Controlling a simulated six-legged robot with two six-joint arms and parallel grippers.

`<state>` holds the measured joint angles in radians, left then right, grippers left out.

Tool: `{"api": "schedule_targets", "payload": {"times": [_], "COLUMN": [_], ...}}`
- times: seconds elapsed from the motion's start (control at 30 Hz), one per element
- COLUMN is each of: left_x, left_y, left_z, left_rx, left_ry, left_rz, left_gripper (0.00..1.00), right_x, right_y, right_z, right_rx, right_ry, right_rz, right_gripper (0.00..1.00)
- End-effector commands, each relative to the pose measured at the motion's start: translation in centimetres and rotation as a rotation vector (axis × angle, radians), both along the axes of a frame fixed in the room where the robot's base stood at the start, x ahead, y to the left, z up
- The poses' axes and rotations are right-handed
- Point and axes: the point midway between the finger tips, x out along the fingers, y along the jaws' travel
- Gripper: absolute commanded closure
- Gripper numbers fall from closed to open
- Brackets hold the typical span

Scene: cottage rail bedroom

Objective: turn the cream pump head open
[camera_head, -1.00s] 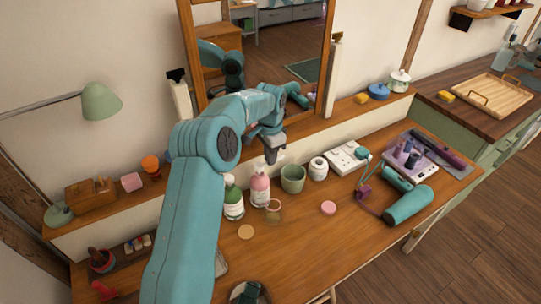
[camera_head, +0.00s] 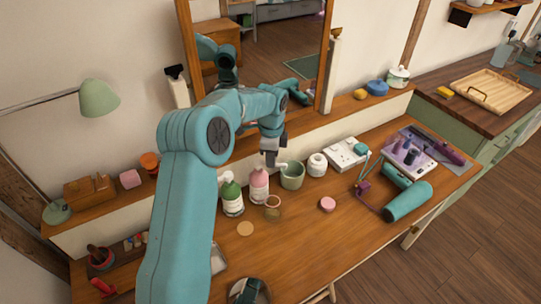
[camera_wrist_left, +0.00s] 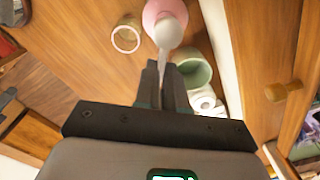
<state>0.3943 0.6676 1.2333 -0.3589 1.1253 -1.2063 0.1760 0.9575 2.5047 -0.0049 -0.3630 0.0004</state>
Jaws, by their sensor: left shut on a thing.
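The pink bottle (camera_head: 259,188) stands upright on the desk, between a green bottle and a green cup. Its pale cream pump head also shows from above in the wrist view (camera_wrist_left: 168,32), its spout pointing toward my gripper. My left gripper (camera_head: 270,163) is at the spout, just above and right of the pink bottle. In the wrist view its fingers (camera_wrist_left: 163,67) are close together around the spout's end, which they partly hide.
The green bottle (camera_head: 232,197) stands close on the left and the green cup (camera_head: 292,177) close on the right. A white jar (camera_head: 317,165) is beyond the cup. The desk front centre is mostly clear.

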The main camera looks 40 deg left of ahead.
Motion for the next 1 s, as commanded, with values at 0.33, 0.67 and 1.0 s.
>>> {"api": "schedule_targets", "payload": {"times": [0.33, 0.67, 1.0], "left_x": [-1.2, -2.4, -3.4], "left_y": [-1.0, -1.1, -1.0], "left_z": [-0.1, -0.1, -0.1], "left_rx": [-0.005, -0.004, -0.005], "left_ry": [0.000, 0.000, 0.001], "left_rz": [-0.331, -0.628, -0.837], "left_gripper": [1.00, 1.00, 1.00], "right_x": [0.0, 0.0, 0.0], "right_y": [0.0, 0.0, 0.0], "right_z": [-0.1, 0.0, 0.1], "right_rx": [0.000, 0.000, 0.000], "right_ry": [0.000, 0.000, 0.000], "right_rz": [0.000, 0.000, 0.000], "right_gripper": [0.22, 0.22, 0.22]}}
